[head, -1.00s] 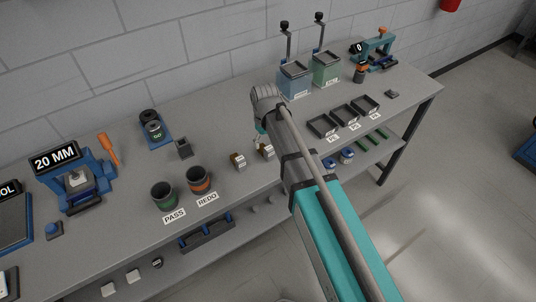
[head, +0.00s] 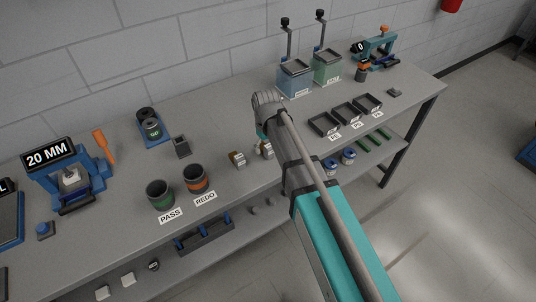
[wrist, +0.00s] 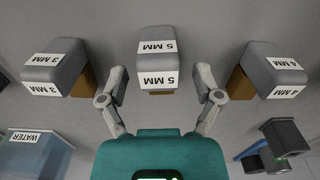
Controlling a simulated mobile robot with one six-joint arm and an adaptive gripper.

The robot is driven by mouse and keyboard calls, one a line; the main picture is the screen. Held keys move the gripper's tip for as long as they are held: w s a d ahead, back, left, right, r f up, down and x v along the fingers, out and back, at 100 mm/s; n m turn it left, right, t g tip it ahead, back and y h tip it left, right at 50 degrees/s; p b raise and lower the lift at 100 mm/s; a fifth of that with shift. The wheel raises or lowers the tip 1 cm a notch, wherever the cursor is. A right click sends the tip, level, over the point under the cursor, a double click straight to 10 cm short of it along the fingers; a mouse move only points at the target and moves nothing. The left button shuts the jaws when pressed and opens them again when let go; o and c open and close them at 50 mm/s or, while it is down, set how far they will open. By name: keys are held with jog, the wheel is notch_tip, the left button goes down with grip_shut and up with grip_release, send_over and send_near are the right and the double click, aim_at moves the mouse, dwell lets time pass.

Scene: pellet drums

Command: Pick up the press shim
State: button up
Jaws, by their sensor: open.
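Several small shim blocks with grey caps stand on the bench. In the wrist view they are the 3 MM block (wrist: 57,69) at left, the 5 MM block (wrist: 157,62) in the middle and the 4 MM block (wrist: 269,72) at right, with brown sides. My gripper (wrist: 161,78) is open and empty, its fingertips on either side of the 5 MM block's near end, with gaps to it. In the head view one block (head: 237,159) stands clear and another (head: 263,151) is partly covered by my arm, which hides the gripper. Which block is the press shim is not marked.
The green PASS cup (head: 160,195) and orange-banded REDO cup (head: 195,179) stand left of the blocks. The 20 MM press (head: 68,178) is farther left. Three black trays (head: 323,125) and blue and green bins (head: 295,80) are at right. A lower shelf runs beneath the bench.

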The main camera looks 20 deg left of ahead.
jog(key=shift+f+b, duration=0.4)
jog(key=shift+f, duration=0.3)
grip_shut()
dwell(0.4)
